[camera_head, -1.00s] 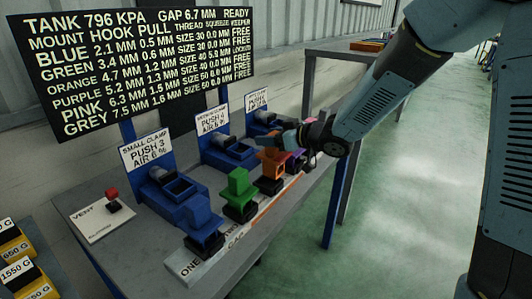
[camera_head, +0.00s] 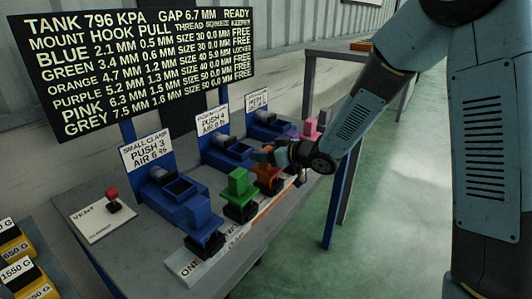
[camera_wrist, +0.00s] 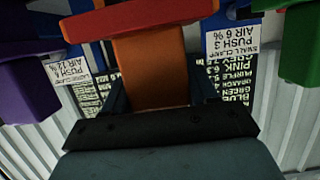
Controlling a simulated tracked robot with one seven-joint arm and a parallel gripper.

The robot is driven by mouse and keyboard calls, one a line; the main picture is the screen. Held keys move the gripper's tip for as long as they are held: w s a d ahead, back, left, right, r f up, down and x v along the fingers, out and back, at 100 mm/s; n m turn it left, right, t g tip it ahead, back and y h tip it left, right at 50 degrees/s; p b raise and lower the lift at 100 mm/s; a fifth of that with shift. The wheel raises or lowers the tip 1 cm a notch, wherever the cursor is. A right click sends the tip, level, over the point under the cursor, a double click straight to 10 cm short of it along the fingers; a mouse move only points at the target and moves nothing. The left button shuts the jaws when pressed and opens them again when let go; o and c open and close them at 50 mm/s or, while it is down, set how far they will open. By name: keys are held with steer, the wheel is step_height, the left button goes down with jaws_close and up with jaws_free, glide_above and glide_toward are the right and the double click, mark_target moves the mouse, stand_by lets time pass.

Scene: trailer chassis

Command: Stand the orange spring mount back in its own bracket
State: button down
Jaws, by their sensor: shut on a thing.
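The orange spring mount (camera_head: 267,175) is upright in the row on the bench, between the green mount (camera_head: 239,187) and the purple one. My gripper (camera_head: 266,156) reaches in from the right and is shut on it near its top. In the wrist view the orange mount (camera_wrist: 150,70) fills the middle, with dark fingers on both sides. A black base shows under the mount in the head view. My gripper partly hides the mount, and I cannot tell whether it is fully seated in its bracket.
A blue mount (camera_head: 202,220) stands at the near end of the row; a pink mount (camera_head: 310,129) stands beyond my gripper. Blue clamps with signs line the back, the small clamp (camera_head: 178,188) nearest. A vent plate (camera_head: 104,217) with a red button lies left.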

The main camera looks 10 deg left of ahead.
steer(key=shift+f, duration=0.1)
steer(key=shift+c, duration=1.6)
jaws_free()
steer(key=shift+s+d+r, duration=0.1)
steer(key=shift+d+r, duration=0.1)
steer(key=shift+d, duration=0.05)
steer(key=v, duration=1.1)
steer(key=shift+d, duration=0.2)
steer(key=shift+r, duration=0.1)
